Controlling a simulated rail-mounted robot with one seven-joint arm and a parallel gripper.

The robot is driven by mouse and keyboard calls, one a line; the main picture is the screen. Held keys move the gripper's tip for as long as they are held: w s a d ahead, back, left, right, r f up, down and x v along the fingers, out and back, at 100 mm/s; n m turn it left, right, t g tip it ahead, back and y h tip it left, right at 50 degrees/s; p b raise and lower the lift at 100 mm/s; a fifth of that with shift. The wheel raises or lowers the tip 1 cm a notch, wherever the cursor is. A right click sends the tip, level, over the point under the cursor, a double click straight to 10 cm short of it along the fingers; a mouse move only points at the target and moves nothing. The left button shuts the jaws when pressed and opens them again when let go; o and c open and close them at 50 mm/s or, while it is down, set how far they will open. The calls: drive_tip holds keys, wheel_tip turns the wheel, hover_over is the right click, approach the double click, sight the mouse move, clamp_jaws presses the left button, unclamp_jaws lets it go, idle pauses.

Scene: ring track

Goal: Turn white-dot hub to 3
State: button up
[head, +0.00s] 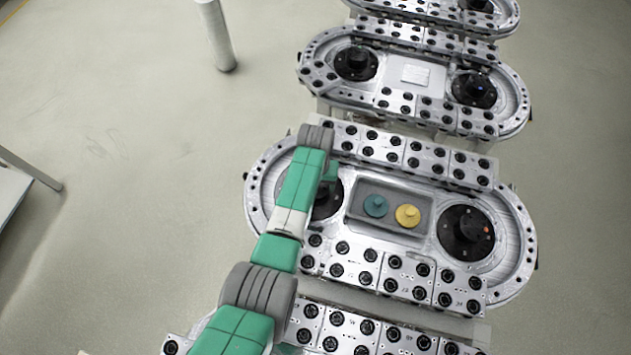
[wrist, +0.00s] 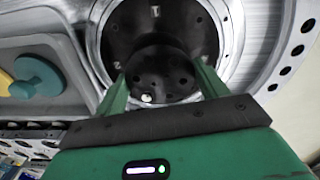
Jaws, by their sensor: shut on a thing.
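The white-dot hub (wrist: 160,72) is a dark round knob on a black disc inside a metal ring. Its white dot (wrist: 147,98) shows on the near side in the wrist view. My gripper (wrist: 161,78) has its two green fingers on either side of the hub's raised centre and is shut on it. Small pale marks (wrist: 154,11) show on the disc's far part, too small to read. In the head view the hub's black disc (head: 328,203) is at the left end of the middle ring track (head: 262,195), and my arm hides most of it.
A grey recessed tray (head: 361,195) beside the hub holds a teal knobbed piece (head: 375,206) and a yellow one (head: 408,215). An orange-dot hub (head: 462,236) sits at the right end. Another ring track (head: 322,50) stands behind. A white post (head: 215,35) stands on open floor.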

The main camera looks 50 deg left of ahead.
drive_tip(key=n, duration=0.7)
drive_tip(key=shift+r, duration=0.1)
idle(0.5)
drive_tip(key=o, duration=1)
wheel_tip(320, 180, up, 8)
drive_tip(key=shift+f+p, duration=0.15)
drive_tip(key=shift+p, duration=0.55)
